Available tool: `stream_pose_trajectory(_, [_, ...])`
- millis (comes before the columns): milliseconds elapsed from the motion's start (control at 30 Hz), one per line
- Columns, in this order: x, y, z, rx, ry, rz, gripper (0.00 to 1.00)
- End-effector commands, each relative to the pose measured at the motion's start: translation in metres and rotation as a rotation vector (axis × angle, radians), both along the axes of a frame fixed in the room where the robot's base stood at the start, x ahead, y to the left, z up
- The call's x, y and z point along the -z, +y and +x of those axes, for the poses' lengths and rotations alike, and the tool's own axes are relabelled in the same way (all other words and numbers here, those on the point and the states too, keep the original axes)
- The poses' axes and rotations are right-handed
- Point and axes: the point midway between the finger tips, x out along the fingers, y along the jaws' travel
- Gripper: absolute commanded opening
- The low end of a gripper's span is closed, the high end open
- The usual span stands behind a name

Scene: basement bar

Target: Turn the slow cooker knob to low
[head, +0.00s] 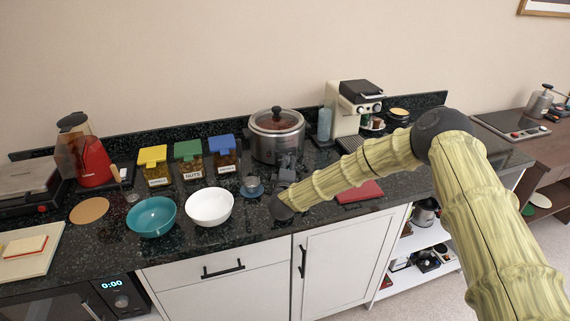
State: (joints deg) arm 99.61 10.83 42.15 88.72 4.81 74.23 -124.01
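The slow cooker (262,149) is a silver pot with a glass lid and dark handles, standing on the dark counter against the back wall. Reddish-brown contents show through the lid. My arm reaches in from the right, and my dark grey gripper (287,165) is in front of the cooker's lower front, pointing toward it. The gripper covers that part of the cooker, so the knob and its setting cannot be seen. Whether the gripper touches the cooker, and how its fingers stand, cannot be told at this size.
A small glass on a blue saucer (252,191) stands just left of my gripper. Jars with coloured lids (188,151), a white bowl (209,206) and a teal bowl (152,216) are further left. A blue bottle (324,124) and an espresso machine (346,110) stand right. A red book (360,191) lies below my arm.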

Motion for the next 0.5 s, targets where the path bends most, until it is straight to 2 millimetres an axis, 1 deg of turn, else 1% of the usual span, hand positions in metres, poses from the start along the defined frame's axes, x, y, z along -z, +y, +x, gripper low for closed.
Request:
stream_pose_trajectory(33, [-0.0008, 0.0002, 0.0036, 0.0, 0.0, 0.001, 0.39])
stream_pose_trajectory(167, [0.0001, 0.0017, 0.008, -0.002, 0.001, 0.0, 0.39])
stream_pose_trajectory(433, [0.0004, 0.0023, 0.009, -0.003, 0.0, -0.001, 0.39])
stream_pose_trajectory(467, [0.0004, 0.0024, 0.009, -0.004, -0.001, -0.001, 0.37])
stream_pose_trajectory(500, [0.0004, 0.0025, 0.0089, -0.004, -0.001, -0.001, 0.3])
